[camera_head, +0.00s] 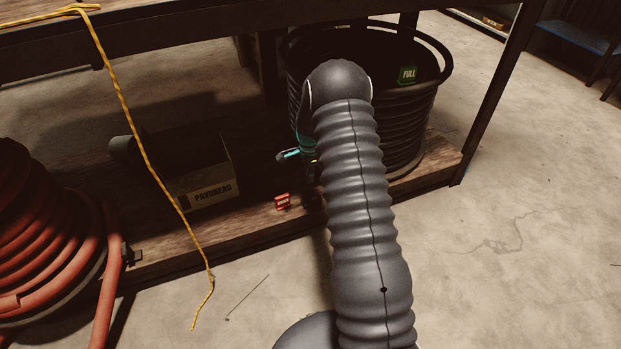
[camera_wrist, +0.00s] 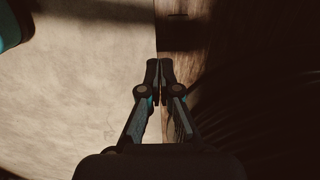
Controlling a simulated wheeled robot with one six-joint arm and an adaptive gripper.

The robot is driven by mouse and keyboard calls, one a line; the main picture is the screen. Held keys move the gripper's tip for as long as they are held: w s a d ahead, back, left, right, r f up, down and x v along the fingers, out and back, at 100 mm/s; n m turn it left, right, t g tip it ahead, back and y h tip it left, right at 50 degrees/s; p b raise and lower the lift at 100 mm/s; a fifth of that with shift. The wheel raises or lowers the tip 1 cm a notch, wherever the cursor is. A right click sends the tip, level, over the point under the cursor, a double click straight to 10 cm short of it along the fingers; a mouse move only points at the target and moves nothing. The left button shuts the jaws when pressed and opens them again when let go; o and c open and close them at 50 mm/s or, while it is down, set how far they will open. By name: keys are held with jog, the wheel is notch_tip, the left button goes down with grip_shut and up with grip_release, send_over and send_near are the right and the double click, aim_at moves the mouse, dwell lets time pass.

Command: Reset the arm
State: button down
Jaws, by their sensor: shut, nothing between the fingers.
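My arm, in a grey ribbed sleeve, reaches up through the middle of the head view toward the lower wooden shelf. My gripper shows in the wrist view (camera_wrist: 161,66) with its two fingers closed together and nothing visible between them. It points along the edge between the pale floor and the wooden shelf. In the head view, my arm hides most of the gripper; only a bit of teal and dark parts shows left of the arm, near the black tub.
A black ribbed tub (camera_head: 415,120) with a green "FULL" label stands on the lower shelf (camera_head: 440,160). A cardboard box (camera_head: 205,170) and a small red object (camera_head: 282,202) lie left of it. A yellow rope (camera_head: 150,160) hangs at left. A red hose coil (camera_head: 45,240) stands lower left. Right floor is clear.

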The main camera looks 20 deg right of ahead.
dwell(0.5)
jog(key=s+a+n+g, duration=0.2)
jog(key=s+n, duration=0.5)
jog(key=s+a+r+n+t, duration=0.2)
jog(key=s+a+r+n, duration=0.1)
jog(key=s+r, duration=0.7)
jog(key=s+a+r+n+t, duration=0.3)
jog(key=s+a+r+n, duration=0.1)
jog(key=s+r, duration=0.6)
jog(key=s+a+r+n+t, duration=0.2)
jog(key=s+a+r+n, duration=0.2)
jog(key=s+r, duration=0.7)
jog(key=shift+a+r+t, duration=0.3)
jog(key=shift+a+r, duration=0.15)
jog(key=shift+r, duration=1.8)
